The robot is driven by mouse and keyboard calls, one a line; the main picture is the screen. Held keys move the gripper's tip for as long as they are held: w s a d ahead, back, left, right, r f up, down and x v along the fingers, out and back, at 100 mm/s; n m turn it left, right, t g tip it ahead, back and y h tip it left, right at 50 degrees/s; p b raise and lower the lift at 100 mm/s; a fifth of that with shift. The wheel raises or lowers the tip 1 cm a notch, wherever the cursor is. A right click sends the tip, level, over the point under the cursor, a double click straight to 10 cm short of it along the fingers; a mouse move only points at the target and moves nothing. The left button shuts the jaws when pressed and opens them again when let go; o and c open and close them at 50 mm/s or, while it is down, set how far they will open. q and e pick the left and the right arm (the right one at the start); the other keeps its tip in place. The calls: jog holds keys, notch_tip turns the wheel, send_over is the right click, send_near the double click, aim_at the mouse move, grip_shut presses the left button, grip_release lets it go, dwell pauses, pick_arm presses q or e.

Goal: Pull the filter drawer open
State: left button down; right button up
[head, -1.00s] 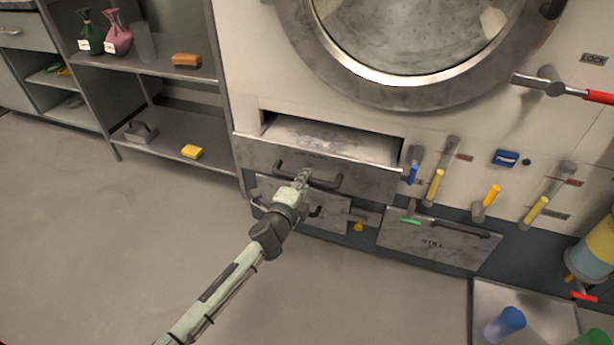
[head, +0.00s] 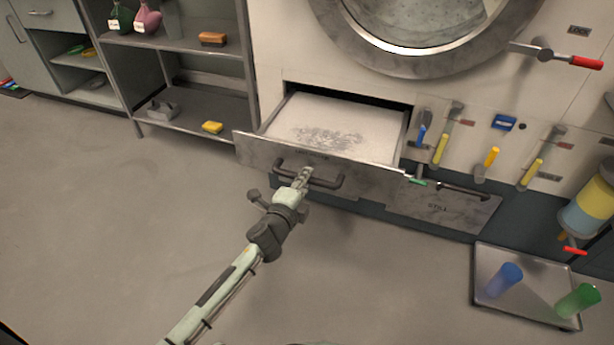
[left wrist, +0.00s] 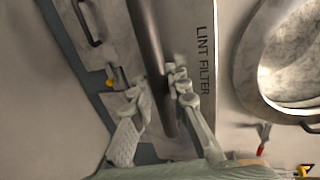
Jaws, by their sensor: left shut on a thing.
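The filter drawer (head: 250,149) is a grey metal drawer under the round door, standing well out from the machine's front. Its inside shows a pale bed with a grey patch of lint (head: 328,138). In the left wrist view its front carries the words LINT FILTER (left wrist: 203,60). My left gripper (head: 303,178) is shut on the drawer's dark bar handle (head: 326,184); in the left wrist view the fingers sit on both sides of the handle (left wrist: 148,40). My right gripper is not in view.
A lower panel marked STILL (head: 440,208) and several coloured valve handles are to the right. A tray (head: 482,262) with a blue cup (head: 505,279) and a green cup (head: 578,300) is on the floor at right. A shelf rack (head: 190,88) stands left. The floor before the drawer is clear.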

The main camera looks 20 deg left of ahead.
pick_arm(q)
jog(key=shift+s, duration=0.1)
jog(key=c, duration=1.4)
grip_release()
jog(key=shift+c, duration=0.2)
jog(key=shift+s, duration=0.1)
jog(key=v, duration=1.1)
jog(key=shift+s, duration=0.4)
jog(key=s+a+f+n+g+y, duration=0.4)
jog(key=a+f+n, duration=0.2)
jog(key=a+n, duration=0.15)
jog(key=s+f+n+g+h, duration=0.1)
jog(key=s+f+n+g, duration=0.3)
jog(key=s, duration=0.4)
jog(key=s+f+n+g+h, duration=0.1)
jog(key=s+f+n+g, duration=0.3)
jog(key=s, duration=0.4)
jog(key=shift+d+f+n+g, duration=0.2)
jog(key=shift+f+n+g, duration=0.15)
jog(key=shift+n, duration=0.3)
